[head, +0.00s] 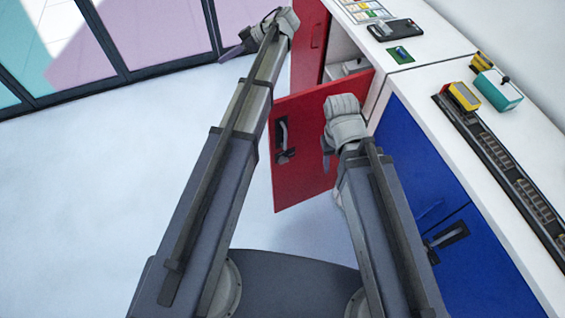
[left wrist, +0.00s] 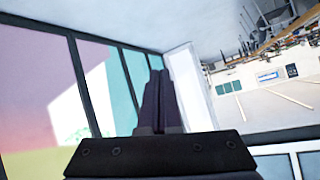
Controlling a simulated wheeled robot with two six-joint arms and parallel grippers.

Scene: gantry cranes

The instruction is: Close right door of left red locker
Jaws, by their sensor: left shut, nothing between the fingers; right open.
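The red locker's right door (head: 305,115) stands swung open in the head view, with a dark handle (head: 283,138) on its face. Another red door panel (head: 309,45) stands further back, and part of the shelf interior (head: 346,52) shows between them. My right gripper (head: 326,155) is open, in front of the right door's right part; I cannot tell whether it touches the door. My left gripper (head: 233,52) is shut and empty, left of the far red panel and apart from the right door. Its closed fingers show in the left wrist view (left wrist: 160,100).
Blue locker doors (head: 455,225) with a dark handle stand to the right. The white countertop (head: 415,88) carries a dark device (head: 395,30), a yellow meter (head: 464,96) and a teal box (head: 498,90). Glass panels (head: 140,35) line the back left. The pale floor (head: 90,190) is clear.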

